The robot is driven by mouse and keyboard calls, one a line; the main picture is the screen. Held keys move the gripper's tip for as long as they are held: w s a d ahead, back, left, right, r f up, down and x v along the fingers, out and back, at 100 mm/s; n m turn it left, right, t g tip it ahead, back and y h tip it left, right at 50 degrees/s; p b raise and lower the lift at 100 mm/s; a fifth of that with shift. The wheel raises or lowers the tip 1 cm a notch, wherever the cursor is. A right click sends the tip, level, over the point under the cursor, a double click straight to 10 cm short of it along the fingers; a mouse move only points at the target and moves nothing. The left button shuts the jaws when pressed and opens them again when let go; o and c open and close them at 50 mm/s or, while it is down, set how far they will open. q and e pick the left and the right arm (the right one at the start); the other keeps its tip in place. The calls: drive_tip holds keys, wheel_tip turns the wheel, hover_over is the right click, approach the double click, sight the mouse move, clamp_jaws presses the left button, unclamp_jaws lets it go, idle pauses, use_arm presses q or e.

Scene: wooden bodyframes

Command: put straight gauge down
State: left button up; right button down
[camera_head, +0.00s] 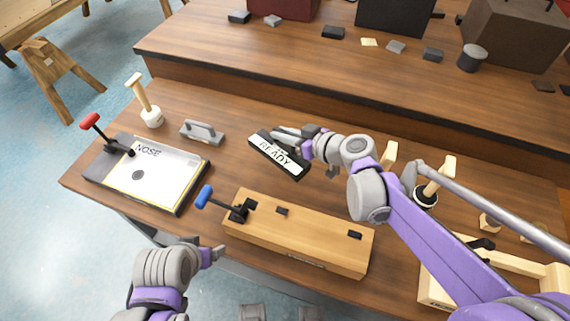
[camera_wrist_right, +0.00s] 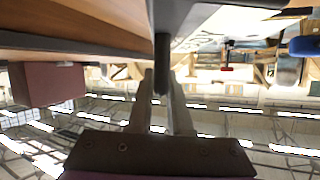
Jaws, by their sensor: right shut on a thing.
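I take this to be the straight gauge.
A grey handled piece (camera_head: 202,132) stands left of the READY tray. The NOSE board (camera_head: 118,187) with a red-handled clamp lies at left. A wooden block (camera_head: 298,235) with a blue-handled clamp is in front. A wooden-handled tool (camera_head: 148,103) stands at back left.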

sight(280, 143)
wheel_tip(280, 143, down, 4)
drive_tip(key=shift+a+f+b, duration=0.1)
drive_tip(key=shift+b, duration=0.2)
drive_tip(key=shift+f+b, duration=0.35)
drive_tip(key=shift+f, duration=1.5)
drive_tip(key=shift+f, duration=0.1)
drive_tip(key=c, duration=0.8)
unclamp_jaws()
drive_tip(key=shift+c, duration=0.2)
drive_tip(key=shift+r, duration=0.2)
drive_tip(key=p+v, duration=0.1)
drive_tip(key=v, duration=1.1)
drive_tip(key=shift+s, duration=0.1)
